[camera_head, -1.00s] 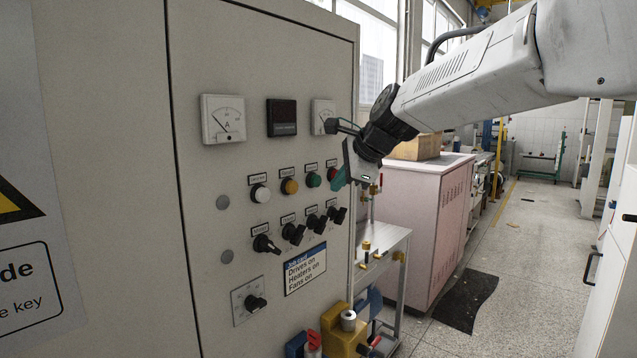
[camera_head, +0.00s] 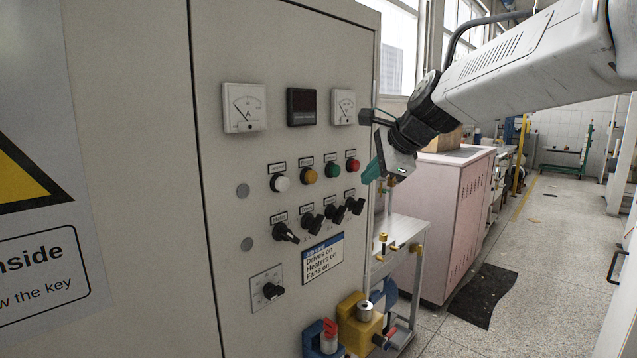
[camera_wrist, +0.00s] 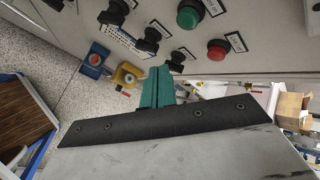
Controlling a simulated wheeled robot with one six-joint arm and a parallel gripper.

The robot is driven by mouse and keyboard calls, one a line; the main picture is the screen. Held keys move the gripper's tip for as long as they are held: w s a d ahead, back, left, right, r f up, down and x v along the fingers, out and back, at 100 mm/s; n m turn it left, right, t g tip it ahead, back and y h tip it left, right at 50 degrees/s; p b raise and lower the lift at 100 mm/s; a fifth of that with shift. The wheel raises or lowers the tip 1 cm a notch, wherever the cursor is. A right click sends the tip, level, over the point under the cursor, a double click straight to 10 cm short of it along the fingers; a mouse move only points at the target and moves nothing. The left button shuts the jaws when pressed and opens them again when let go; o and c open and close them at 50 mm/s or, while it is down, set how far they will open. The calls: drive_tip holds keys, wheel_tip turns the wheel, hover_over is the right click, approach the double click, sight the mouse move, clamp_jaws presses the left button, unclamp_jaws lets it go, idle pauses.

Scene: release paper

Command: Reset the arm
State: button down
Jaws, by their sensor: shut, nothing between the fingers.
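My gripper (camera_head: 371,171) is in front of the right edge of the grey control cabinet (camera_head: 150,120), close to the red button (camera_head: 352,165). Its teal fingers are together with nothing between them. In the wrist view my gripper (camera_wrist: 158,86) points toward the panel, with the red button (camera_wrist: 217,50) and green button (camera_wrist: 188,16) above it. I see a gap to the panel in the wrist view, but cannot judge its size. My white arm reaches in from the upper right.
The cabinet carries gauges, a row of buttons and black knobs (camera_head: 285,233), and a job card (camera_head: 323,258). A metal cart (camera_head: 405,235) and pink cabinet (camera_head: 455,220) stand to the right. A yellow block (camera_head: 352,325) is below. The floor aisle (camera_head: 550,260) is open.

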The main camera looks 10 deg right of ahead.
drive_tip(key=s+f+n+g+h, duration=0.1)
drive_tip(key=s+f+n, duration=0.4)
drive_tip(key=s, duration=0.7)
drive_tip(key=s+d+f+n+g+h, duration=0.1)
drive_tip(key=s+f+n+g, duration=0.2)
drive_tip(key=s, duration=0.9)
drive_tip(key=s+d+f+n+g+h, duration=0.1)
drive_tip(key=s+f+n+g, duration=0.2)
drive_tip(key=s+f+n, duration=0.5)
drive_tip(key=s+n, duration=0.2)
drive_tip(key=s, duration=0.2)
drive_tip(key=shift+f+h, duration=0.35)
drive_tip(key=shift+h, duration=0.05)
drive_tip(key=shift+s+d, duration=0.1)
